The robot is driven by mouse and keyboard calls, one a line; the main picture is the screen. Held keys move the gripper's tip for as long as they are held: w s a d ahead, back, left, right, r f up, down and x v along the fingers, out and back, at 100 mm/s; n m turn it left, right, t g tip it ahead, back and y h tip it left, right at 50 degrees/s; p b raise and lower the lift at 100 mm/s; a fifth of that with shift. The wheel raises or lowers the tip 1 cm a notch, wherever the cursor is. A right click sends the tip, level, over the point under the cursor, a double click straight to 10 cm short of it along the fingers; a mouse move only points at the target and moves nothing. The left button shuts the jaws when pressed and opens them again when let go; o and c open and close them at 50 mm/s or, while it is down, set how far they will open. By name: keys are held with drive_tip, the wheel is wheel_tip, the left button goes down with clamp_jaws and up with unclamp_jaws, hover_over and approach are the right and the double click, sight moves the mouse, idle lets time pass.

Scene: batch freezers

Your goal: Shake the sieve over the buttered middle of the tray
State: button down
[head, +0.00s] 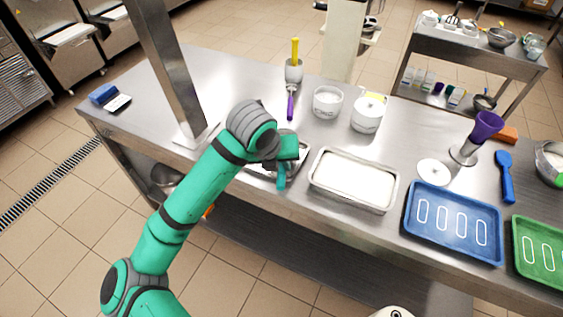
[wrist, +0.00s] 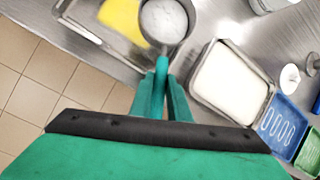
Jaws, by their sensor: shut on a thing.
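My gripper (wrist: 163,82) is shut on the teal handle of the sieve (wrist: 163,22). The sieve's round grey bowl holds white powder and looks level in the wrist view. Below it lies a shallow metal tray (wrist: 84,36) with a yellow buttered patch (wrist: 122,17). In the wrist view the bowl overlaps the right side of the yellow patch and hides part of it. In the head view my gripper (head: 283,176) and wrist are above the tray (head: 262,174), which they largely cover. The butter cannot be made out there.
A metal pan of white material (head: 354,180) stands just right of the tray. Behind are a glass bowl (head: 328,101) and a white pot (head: 367,114). A blue tray (head: 454,222) lies further right. A metal post (head: 172,80) rises close on the left.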

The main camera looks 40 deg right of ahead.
drive_tip(key=shift+w+d, duration=0.25)
drive_tip(key=shift+d, duration=0.6)
drive_tip(key=a, duration=0.1)
drive_tip(key=s+a, duration=0.1)
drive_tip(key=a, duration=0.1)
drive_tip(key=shift+s+a, duration=0.1)
drive_tip(key=shift+a, duration=0.1)
drive_tip(key=shift+w+d, duration=0.35)
drive_tip(key=shift+d, duration=0.45)
drive_tip(key=shift+w+d, duration=0.35)
drive_tip(key=shift+d, duration=0.4)
drive_tip(key=shift+s+a, duration=0.4)
drive_tip(key=shift+a, duration=0.4)
drive_tip(key=shift+s+a, duration=0.35)
drive_tip(key=shift+a, duration=0.45)
drive_tip(key=shift+w, duration=0.15)
